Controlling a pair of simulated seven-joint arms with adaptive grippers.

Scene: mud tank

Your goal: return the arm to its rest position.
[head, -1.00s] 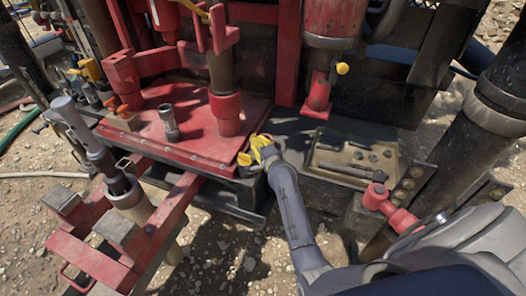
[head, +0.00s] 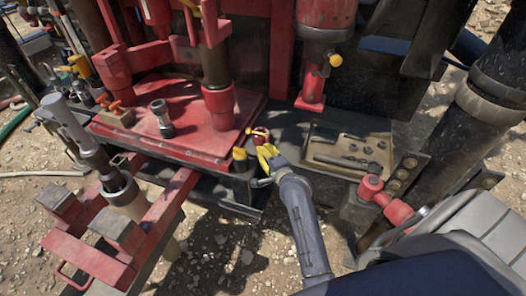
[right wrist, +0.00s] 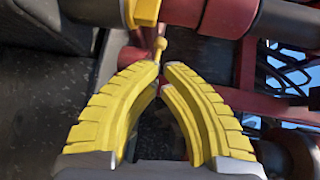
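My right gripper (head: 264,152) has yellow, ridged fingers and sits over the dark deck just right of the red plate's front corner. In the right wrist view its curved fingers (right wrist: 161,68) lean together and their tips almost meet, with nothing seen held between them. My grey right arm link (head: 303,225) reaches up to it from the lower right. My left arm and gripper are not in view.
A yellow-topped post (head: 240,158) stands close left of the gripper, and a small red fitting (head: 259,134) lies just beyond. The red plate (head: 190,132) holds a loose metal cylinder (head: 162,118). A tool tray (head: 318,134) lies to the right. Open gravel (head: 235,262) is in front.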

